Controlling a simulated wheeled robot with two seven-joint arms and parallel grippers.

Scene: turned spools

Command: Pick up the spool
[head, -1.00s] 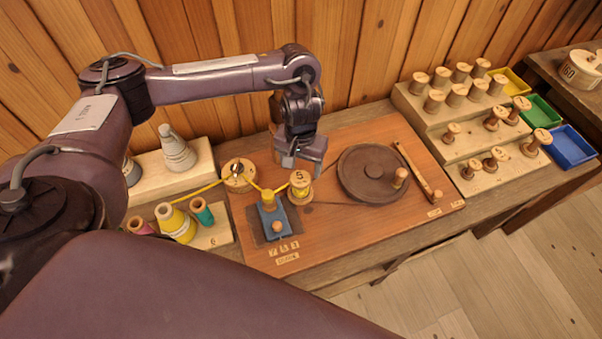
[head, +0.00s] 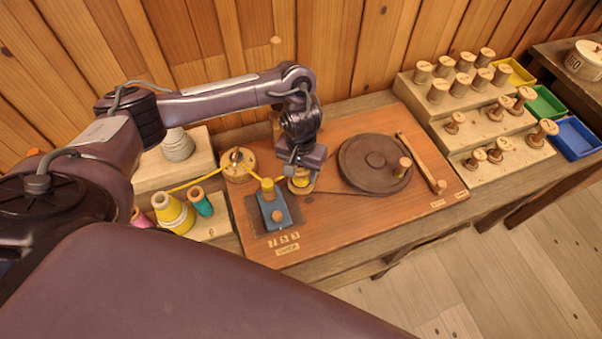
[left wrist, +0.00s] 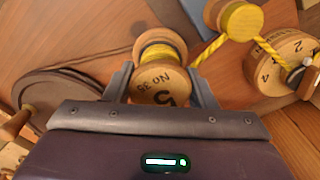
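The spool (head: 300,184) is wooden with yellow thread wound on it and stands on the brown winding board. In the left wrist view its end face (left wrist: 160,88) reads "5" and "No 35". My left gripper (head: 303,166) is right over it and hides part of it in the head view. In the left wrist view the open fingers of the left gripper (left wrist: 159,74) stand on either side of the spool. Whether they touch it is hard to tell. My right gripper is not in view.
A blue block (head: 273,212) with a yellow-threaded guide is close beside the spool. A numbered wooden drum (head: 238,166) carries the yellow strand. A dark wheel (head: 372,163) lies to the right. Yellow and teal cones (head: 172,212) stand left; a spool rack (head: 430,108) is far right.

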